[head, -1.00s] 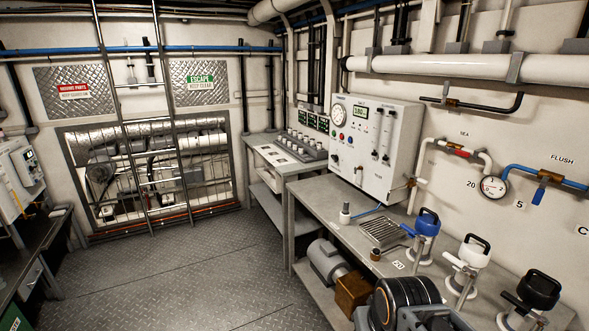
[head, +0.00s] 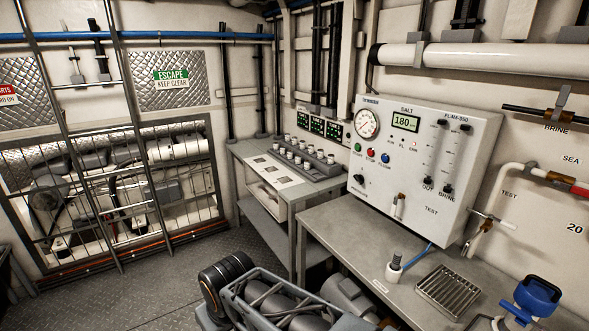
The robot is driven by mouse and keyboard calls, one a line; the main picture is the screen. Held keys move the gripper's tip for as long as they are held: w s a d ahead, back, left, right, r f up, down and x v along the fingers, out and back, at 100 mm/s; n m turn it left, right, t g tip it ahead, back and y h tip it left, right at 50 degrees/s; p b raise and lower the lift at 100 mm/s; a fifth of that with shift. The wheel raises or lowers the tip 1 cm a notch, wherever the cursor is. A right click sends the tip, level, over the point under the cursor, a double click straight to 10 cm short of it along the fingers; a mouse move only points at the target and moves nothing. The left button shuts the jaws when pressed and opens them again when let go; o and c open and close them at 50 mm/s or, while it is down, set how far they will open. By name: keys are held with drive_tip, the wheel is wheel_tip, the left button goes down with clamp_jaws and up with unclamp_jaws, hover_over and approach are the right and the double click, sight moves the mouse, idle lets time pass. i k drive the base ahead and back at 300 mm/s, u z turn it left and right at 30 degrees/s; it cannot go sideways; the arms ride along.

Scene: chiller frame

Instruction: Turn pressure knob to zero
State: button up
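The white control panel (head: 420,160) stands at the back of the grey bench. A black knob (head: 360,179) sits at its lower left, with a small label below that I cannot read; its exact setting is too small to tell. A round dial gauge (head: 367,124) is above it, and its needle reading is unclear. A display (head: 405,122) marked SALT shows about 180. Other small black knobs (head: 447,189) sit at the lower right under the flow tubes. My arm shows at the bottom centre, in front of the bench and apart from the panel. My gripper's fingers do not show.
Green, red (head: 371,153) and blue buttons sit under the gauge. The bench is clear in front of the panel's left side.

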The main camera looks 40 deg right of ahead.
sight(360, 179)
drive_tip(key=z, duration=0.05)
drive_tip(key=i, duration=1.75)
drive_tip(key=z, duration=1.2)
drive_tip(key=i, duration=0.9)
drive_tip(key=z, duration=1.35)
drive_tip(key=i, duration=0.4)
drive_tip(key=z, duration=0.3)
